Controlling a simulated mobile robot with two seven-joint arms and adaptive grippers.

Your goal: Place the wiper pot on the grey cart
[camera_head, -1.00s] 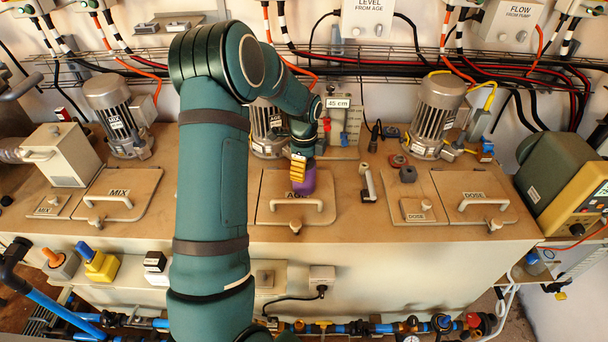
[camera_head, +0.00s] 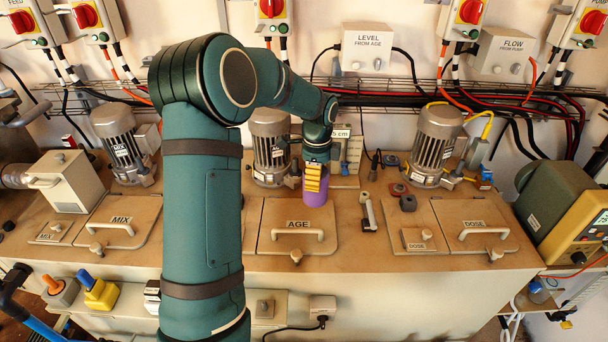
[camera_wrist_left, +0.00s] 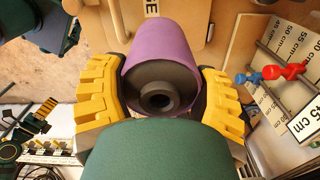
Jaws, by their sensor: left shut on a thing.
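The wiper pot appears to be the purple cylinder (camera_head: 316,188) with a dark end and a round hole. My left gripper (camera_head: 315,177) is shut on it, and the pot is above the AGE hatch area of the bench. In the left wrist view the purple pot (camera_wrist_left: 165,62) lies between the two yellow fingers of the left gripper (camera_wrist_left: 160,90), one on each side. I cannot tell whether the pot touches the bench. The grey cart is not clearly in view.
The tan bench has AGE (camera_head: 297,235), MIX (camera_head: 112,225) and DOSE (camera_head: 474,228) hatches with raised handles. Grey motors (camera_head: 269,147) and (camera_head: 435,145) stand behind. A ruler board (camera_wrist_left: 290,90) with red and blue knobs stands near the pot. Cables line the wall.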

